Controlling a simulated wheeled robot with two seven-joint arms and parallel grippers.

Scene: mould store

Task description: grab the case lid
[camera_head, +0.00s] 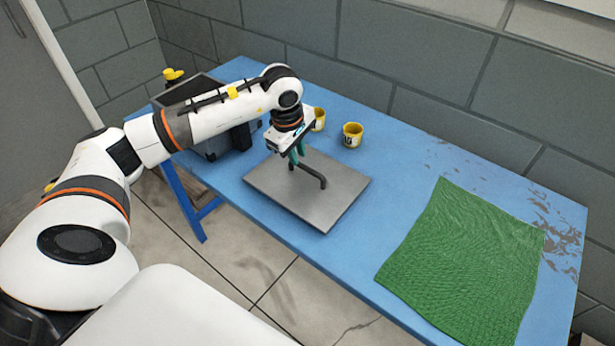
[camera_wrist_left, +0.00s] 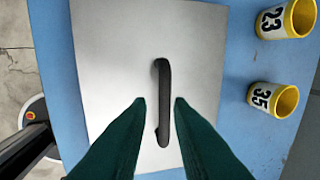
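The case lid (camera_head: 335,200) is a flat grey metal plate with a raised black bar handle (camera_head: 314,174). It lies flat on the blue table, near the front edge. My left gripper (camera_head: 296,154) is right over the lid, at the handle. In the left wrist view its two green fingers (camera_wrist_left: 159,101) are apart, one on each side of the handle (camera_wrist_left: 163,80), with a gap showing on both sides. The lid also fills the middle of that view (camera_wrist_left: 112,60). My right gripper is not in view.
The blue table (camera_head: 390,170) also bears two yellow-rimmed cups (camera_head: 352,136), numbered 23 (camera_wrist_left: 285,20) and 35 (camera_wrist_left: 272,99). A dark open case (camera_head: 222,147) stands behind my left arm, partly hidden. A green cloth (camera_head: 460,255) covers the right end. Between lid and cloth the table is clear.

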